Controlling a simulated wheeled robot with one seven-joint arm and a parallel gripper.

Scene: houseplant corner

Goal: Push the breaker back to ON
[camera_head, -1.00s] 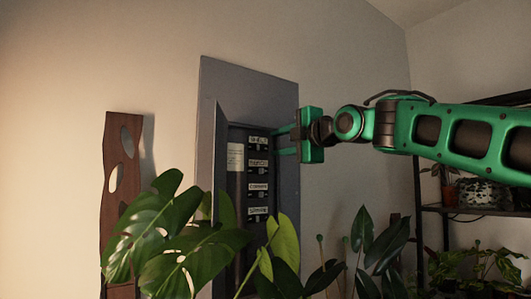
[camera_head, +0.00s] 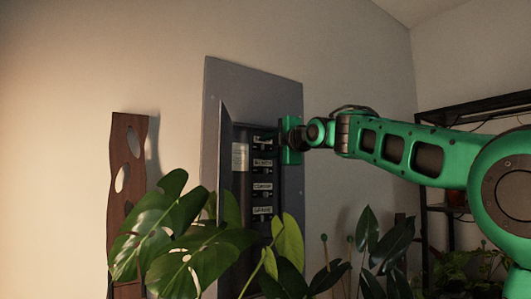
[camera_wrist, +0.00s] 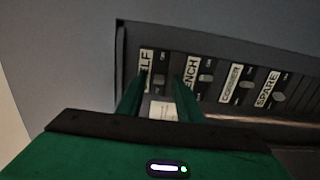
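A grey breaker panel (camera_head: 292,200) is on the wall, with its door (camera_head: 223,165) swung open at the left. It holds a column of labelled breakers. In the wrist view the labels read "..ELF" (camera_wrist: 145,68), "..ENCH" (camera_wrist: 190,73), one that looks like "CORNER" (camera_wrist: 229,82), and "SPARE" (camera_wrist: 267,89). My gripper (camera_wrist: 161,76) is open, its two green fingers apart at the "..ELF" breaker, the top one in the head view. That breaker's small switch (camera_wrist: 158,82) shows between the fingertips. Whether they touch it, and its exact setting, I cannot tell. My gripper (camera_head: 284,142) hides part of the panel's right edge.
A large-leaved plant (camera_head: 165,235) stands in front of the panel's lower part. A tall wooden board with holes (camera_head: 127,190) is on the left. More plants (camera_head: 375,245) and a dark shelf (camera_head: 470,112) are at the right.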

